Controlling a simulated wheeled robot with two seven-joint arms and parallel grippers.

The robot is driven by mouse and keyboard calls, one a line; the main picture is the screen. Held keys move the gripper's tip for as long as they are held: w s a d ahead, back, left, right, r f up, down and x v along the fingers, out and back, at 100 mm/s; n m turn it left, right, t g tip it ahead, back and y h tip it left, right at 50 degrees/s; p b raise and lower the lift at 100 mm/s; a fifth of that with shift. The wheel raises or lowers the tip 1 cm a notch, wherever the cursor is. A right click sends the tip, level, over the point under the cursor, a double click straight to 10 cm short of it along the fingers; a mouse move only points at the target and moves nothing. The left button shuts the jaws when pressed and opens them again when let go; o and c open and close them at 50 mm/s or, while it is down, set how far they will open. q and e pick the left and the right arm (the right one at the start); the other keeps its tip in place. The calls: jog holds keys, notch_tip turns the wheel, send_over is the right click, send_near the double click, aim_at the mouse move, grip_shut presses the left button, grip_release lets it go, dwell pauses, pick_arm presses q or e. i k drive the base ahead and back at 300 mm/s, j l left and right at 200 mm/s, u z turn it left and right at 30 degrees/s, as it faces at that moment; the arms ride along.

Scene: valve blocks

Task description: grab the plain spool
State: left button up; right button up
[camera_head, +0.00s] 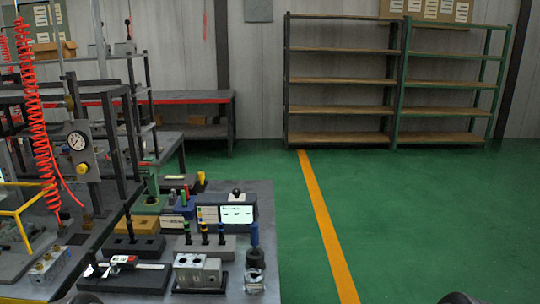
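Several slim upright spool-like pieces stand on the grey bench (262,200). Three dark ones, a left one (187,232), a middle one (204,233) and a right one (221,233), stand in a row in a grey block (190,246). Another dark one (130,229) stands in a black block (122,246) to their left. At this size I cannot tell which spool is plain. Neither gripper shows; only dark rounded parts of mine appear at the bottom edge.
A silver valve block (198,271) sits at the front in a black tray. A black tray (140,280) with tools lies left of it. A display box (237,213) stands behind. Red coiled hose (35,110) hangs at left. Green floor right of the bench is clear.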

aim_at(92, 255)
jog(key=j+u, duration=0.2)
jog(key=u, duration=0.15)
jog(key=i+j+u, duration=0.1)
jog(key=u, duration=0.25)
jog(key=i+j+u, duration=0.1)
jog(key=u, duration=0.25)
jog(key=i+j+z, duration=0.1)
jog(key=z, duration=0.35)
jog(key=i+j+z, duration=0.25)
jog(key=z, duration=0.2)
jog(key=i, duration=0.05)
